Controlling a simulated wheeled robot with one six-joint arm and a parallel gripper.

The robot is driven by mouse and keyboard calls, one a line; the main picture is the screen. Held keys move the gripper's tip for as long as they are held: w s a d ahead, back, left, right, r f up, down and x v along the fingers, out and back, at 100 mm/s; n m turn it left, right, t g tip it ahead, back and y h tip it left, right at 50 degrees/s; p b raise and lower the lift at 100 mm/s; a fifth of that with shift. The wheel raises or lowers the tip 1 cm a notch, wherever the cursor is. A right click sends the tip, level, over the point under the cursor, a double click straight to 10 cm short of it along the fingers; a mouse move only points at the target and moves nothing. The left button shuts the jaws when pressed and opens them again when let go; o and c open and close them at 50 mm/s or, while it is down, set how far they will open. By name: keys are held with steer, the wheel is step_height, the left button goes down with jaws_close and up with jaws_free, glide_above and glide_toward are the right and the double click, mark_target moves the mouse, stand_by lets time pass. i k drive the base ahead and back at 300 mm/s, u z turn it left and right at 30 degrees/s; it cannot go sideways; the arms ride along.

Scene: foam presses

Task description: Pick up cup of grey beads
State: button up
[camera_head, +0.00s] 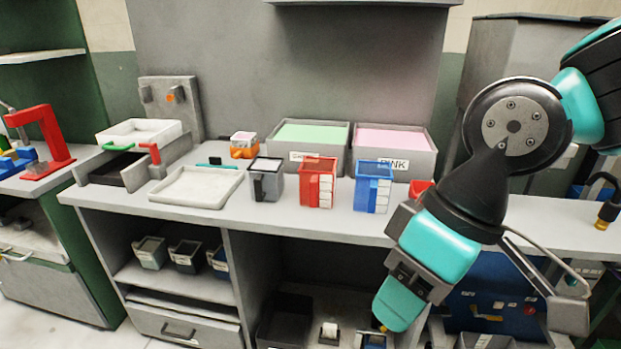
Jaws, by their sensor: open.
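A grey square cup (266,184) stands upright on the counter, left of a red cup. Its top shows a pale grey fill, too small to make out as beads. My gripper (480,320) is at the lower right, in front of the counter edge and well right of the grey cup. It is open, and nothing shows between its spread parts. My arm comes in from the upper right and hides part of the counter's right side. The gripper is apart from the cup.
A red cup (317,184) and a blue cup (373,188) stand right of the grey one. Behind are a green-filled bin (292,162) and a pink-filled bin (385,172). A white tray (180,200) lies left. A red-handled press (45,150) is far left. Shelves below hold several cups.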

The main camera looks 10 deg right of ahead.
mark_target(185, 257)
steer(key=u, duration=2)
steer(key=i, duration=4.25)
steer(key=z, duration=4.3)
